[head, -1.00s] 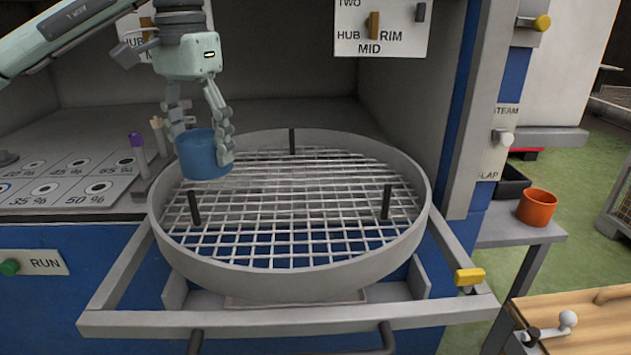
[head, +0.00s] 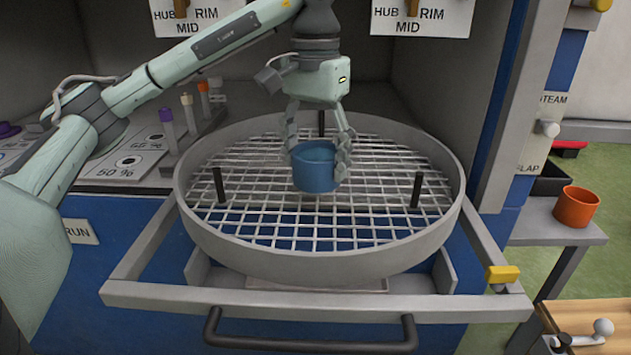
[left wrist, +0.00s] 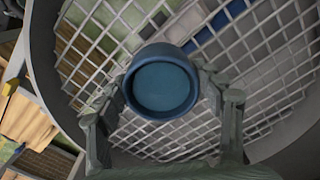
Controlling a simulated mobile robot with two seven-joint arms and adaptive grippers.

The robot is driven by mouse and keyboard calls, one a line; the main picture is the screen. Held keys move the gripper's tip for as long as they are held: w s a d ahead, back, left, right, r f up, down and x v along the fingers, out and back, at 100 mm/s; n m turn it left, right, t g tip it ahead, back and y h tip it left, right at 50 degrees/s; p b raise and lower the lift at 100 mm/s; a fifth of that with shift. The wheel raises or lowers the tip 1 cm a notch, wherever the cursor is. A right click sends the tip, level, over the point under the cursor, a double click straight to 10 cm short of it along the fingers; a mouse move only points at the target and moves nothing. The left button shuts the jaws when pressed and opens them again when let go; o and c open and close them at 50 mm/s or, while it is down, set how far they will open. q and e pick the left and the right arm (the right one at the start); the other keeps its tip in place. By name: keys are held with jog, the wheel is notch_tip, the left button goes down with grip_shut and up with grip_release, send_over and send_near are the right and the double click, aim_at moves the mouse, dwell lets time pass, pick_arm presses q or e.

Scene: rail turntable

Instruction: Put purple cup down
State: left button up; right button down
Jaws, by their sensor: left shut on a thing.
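My left gripper (head: 318,150) is shut on a blue cup (head: 315,172), its fingers on either side. The cup is upright over the middle of the round wire-mesh turntable (head: 325,262); I cannot tell whether its base touches the mesh. In the left wrist view, the cup (left wrist: 161,88) shows from above with a blue inside, between the fingers (left wrist: 165,115), with mesh (left wrist: 75,40) around it. The held cup looks blue, not purple. My right gripper is not in view.
Dark posts (head: 220,186) stand up from the mesh, one (head: 416,190) on the right and one behind the gripper. An orange cup (head: 576,206) stands on a side shelf (head: 540,228). Tubes with coloured tops (head: 168,130) stand at left. Mesh around the held cup is clear.

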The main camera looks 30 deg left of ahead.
aim_at(316, 179)
pick_arm(q)
jog(key=shift+d+f, duration=0.1)
jog(key=shift+f, duration=0.2)
notch_tip(316, 179, down, 3)
jog(key=shift+f, duration=0.2)
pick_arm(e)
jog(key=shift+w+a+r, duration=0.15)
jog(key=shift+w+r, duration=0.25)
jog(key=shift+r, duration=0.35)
pick_arm(q)
jog(key=shift+f, duration=0.1)
jog(key=shift+b, duration=0.3)
jog(key=o, duration=1.3)
jog(key=shift+c, duration=0.2)
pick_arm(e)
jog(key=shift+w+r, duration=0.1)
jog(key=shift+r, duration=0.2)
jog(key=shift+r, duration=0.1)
